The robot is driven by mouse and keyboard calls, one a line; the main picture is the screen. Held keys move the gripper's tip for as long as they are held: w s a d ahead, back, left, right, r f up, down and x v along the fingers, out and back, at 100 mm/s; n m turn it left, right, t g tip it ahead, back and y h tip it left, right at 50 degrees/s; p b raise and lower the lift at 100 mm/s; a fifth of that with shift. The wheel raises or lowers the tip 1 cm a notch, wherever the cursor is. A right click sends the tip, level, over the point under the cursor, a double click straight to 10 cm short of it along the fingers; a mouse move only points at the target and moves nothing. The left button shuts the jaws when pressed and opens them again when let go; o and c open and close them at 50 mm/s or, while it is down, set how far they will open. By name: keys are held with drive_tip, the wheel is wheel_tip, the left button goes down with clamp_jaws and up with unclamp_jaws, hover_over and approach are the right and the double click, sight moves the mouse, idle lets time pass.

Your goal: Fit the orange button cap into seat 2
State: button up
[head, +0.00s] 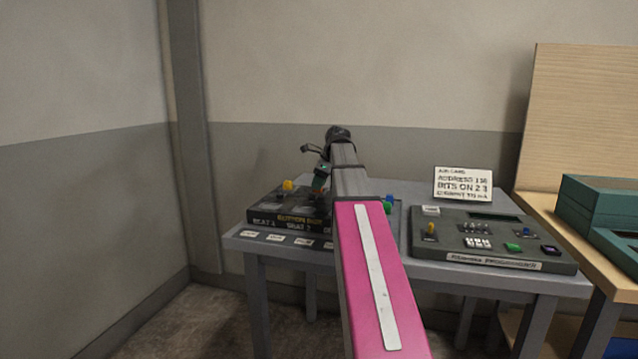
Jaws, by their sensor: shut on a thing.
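The dark button box (262,215) stands on the left of the grey table, with seat labels along its front. The label for seat 2 (298,226) is near the middle of that front. A yellow-orange cap (288,186) sits upright on the left part of the box. My gripper (319,186) points down over the box, right of that cap. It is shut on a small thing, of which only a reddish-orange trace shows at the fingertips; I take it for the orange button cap. Whether it touches the seat cannot be told. My arm hides the box's right part.
Green and blue caps (388,204) show just right of my arm. A grey console (490,240) with a switch and buttons stands on the right, a white card (463,184) behind it. Paper labels (275,238) lie along the table's front edge (262,248). A teal case (600,215) stands far right.

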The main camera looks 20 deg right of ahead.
drive_tip(key=shift+f, duration=0.1)
drive_tip(key=o, duration=1)
drive_tip(key=v, duration=1)
drive_tip(key=shift+s+d+r, duration=0.1)
drive_tip(key=shift+r, duration=0.3)
drive_tip(key=shift+s, duration=0.1)
